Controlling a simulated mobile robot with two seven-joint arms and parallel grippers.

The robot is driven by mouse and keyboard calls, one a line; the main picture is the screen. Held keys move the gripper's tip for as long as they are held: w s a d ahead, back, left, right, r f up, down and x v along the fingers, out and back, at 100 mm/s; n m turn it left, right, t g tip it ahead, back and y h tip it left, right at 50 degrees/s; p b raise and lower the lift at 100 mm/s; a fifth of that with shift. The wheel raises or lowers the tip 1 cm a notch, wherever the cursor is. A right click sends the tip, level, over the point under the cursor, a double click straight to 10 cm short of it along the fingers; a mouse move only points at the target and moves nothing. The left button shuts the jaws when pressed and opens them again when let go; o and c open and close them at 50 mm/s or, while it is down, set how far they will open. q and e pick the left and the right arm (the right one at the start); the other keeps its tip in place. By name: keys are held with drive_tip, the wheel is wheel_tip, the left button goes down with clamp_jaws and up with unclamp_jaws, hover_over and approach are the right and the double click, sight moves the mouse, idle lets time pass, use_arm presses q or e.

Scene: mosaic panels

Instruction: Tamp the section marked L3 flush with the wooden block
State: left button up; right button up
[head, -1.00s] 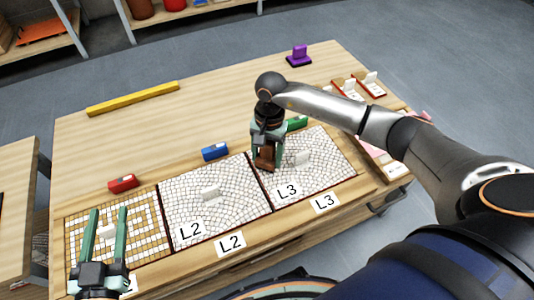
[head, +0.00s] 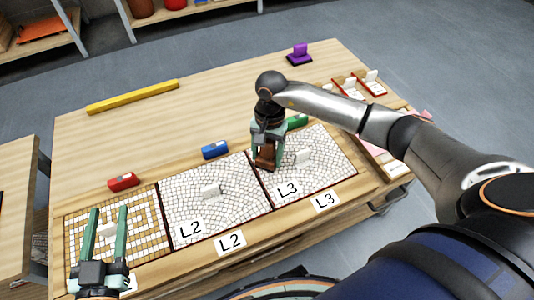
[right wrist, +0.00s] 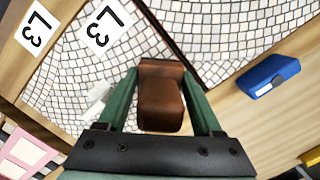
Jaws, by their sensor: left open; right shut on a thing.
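My right gripper (head: 266,150) is shut on the brown wooden block (head: 265,157), low over the left part of the panel section marked L3 (head: 325,165). In the right wrist view the block (right wrist: 160,95) sits between the green fingers (right wrist: 162,100), close to the dark divider beside the L2 section. I cannot tell whether the block touches the tiles. A white upright piece (head: 302,156) stands on the L3 section. My left gripper (head: 108,212) is open and empty over the left panel.
The L2 section (head: 205,210) lies left of L3, with the tan-and-white panel (head: 145,235) beyond it. Red (head: 123,181), blue (head: 215,150) and green (head: 297,121) blocks stand behind the panels. A yellow bar (head: 133,97) and a purple-handled tool (head: 299,54) lie further back.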

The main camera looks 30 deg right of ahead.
sight(267, 143)
drive_tip(key=shift+f+b, duration=0.45)
drive_tip(key=shift+f, duration=0.1)
idle(0.7)
drive_tip(key=shift+r+p, duration=2.25)
drive_tip(key=shift+r, duration=1.35)
